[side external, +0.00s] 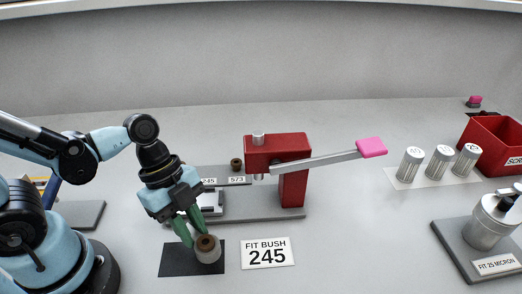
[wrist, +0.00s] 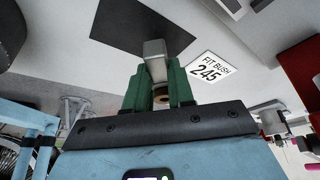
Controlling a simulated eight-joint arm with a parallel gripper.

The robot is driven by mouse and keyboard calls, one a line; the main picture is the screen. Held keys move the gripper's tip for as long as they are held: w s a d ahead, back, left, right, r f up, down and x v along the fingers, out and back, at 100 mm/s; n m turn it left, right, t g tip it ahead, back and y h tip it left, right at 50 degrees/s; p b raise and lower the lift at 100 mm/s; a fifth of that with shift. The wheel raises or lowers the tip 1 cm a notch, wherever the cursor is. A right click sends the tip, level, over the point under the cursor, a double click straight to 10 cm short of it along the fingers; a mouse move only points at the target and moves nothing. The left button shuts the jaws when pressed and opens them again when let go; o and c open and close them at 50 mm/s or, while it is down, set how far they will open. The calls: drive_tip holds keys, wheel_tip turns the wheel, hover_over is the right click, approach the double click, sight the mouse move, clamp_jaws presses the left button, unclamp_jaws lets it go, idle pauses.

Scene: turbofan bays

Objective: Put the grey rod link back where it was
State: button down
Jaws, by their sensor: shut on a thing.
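My gripper (side external: 195,238) has green fingers and points down over the black mat (side external: 172,262). It is shut on the grey rod link (side external: 208,256), whose round end shows a brown bush (side external: 206,243) in its top. In the wrist view the link (wrist: 154,50) sits between the green fingers (wrist: 157,88), its grey end reaching out over the black mat (wrist: 120,20). The fingers hide part of the link. I cannot tell whether the link touches the mat.
A white card (side external: 267,253) reading "FIT BUSH 245" lies right of the mat. Behind stands a red press (side external: 293,187) with a pink-ended lever (side external: 371,147). A loose brown bush (side external: 237,164) sits behind the 245/573 labels. Silver cylinders (side external: 440,160) and a red bin (side external: 490,140) are right.

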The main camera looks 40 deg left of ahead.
sight(194, 239)
drive_tip(key=shift+f, duration=1.9)
drive_tip(key=c, duration=1)
unclamp_jaws()
drive_tip(key=shift+r, duration=0.1)
drive_tip(key=shift+v, duration=5.8)
drive_tip(key=shift+w+a+r+n+t+y, duration=0.35)
drive_tip(key=shift+w+a+n+t+y, duration=0.7)
drive_tip(key=shift+n, duration=1.95)
drive_tip(key=shift+w+a+r+n+t+y, duration=0.4)
drive_tip(key=shift+w+a+n+t, duration=0.9)
drive_tip(key=shift+n, duration=1.7)
drive_tip(key=shift+w+a+r+n+t+y, duration=0.25)
drive_tip(key=shift+w+a+n+t+y, duration=0.75)
drive_tip(key=shift+w+n, duration=1.5)
